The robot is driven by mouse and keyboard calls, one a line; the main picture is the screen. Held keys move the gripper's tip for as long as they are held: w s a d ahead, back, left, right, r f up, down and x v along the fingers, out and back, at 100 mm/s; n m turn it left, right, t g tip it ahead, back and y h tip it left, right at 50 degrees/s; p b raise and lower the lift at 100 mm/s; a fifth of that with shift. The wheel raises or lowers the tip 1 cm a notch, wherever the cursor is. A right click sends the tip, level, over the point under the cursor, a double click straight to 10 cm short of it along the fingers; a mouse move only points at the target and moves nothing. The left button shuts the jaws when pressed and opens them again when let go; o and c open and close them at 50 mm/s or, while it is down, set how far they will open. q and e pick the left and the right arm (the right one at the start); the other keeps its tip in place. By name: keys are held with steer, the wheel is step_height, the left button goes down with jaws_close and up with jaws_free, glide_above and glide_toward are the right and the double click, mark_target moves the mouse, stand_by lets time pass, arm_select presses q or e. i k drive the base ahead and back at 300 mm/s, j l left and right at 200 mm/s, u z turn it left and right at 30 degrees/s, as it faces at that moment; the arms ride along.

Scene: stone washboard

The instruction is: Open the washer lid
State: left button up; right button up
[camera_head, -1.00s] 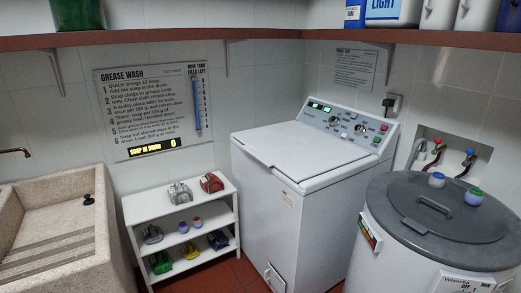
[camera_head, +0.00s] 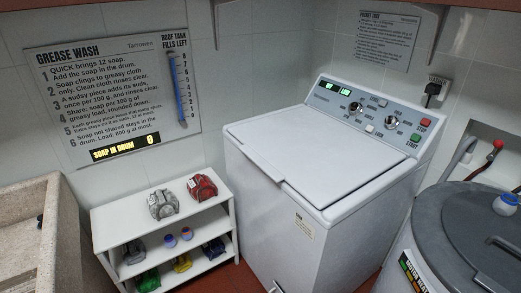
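The washer (camera_head: 285,225) is a white top-loading machine standing in the middle of the head view. Its flat white lid (camera_head: 315,150) is closed, with a small dark gap or handle notch at the front edge (camera_head: 280,184). A control panel (camera_head: 375,113) with green displays, knobs and red and green buttons rises behind the lid. Neither of my grippers shows in the view.
A white shelf (camera_head: 170,222) with bundles of cloth and small jars stands left of the washer. A stone washboard sink (camera_head: 30,245) is at far left. A grey-lidded round tub (camera_head: 480,235) stands close at right. Little red floor shows between them.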

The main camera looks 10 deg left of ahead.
mark_target(325, 158)
steer(key=i+j+z, duration=0.1)
steer(key=i+j, duration=0.2)
steer(key=i, duration=0.15)
steer(key=i+j+z, duration=0.15)
steer(key=i+j, duration=0.15)
steer(key=i, duration=0.1)
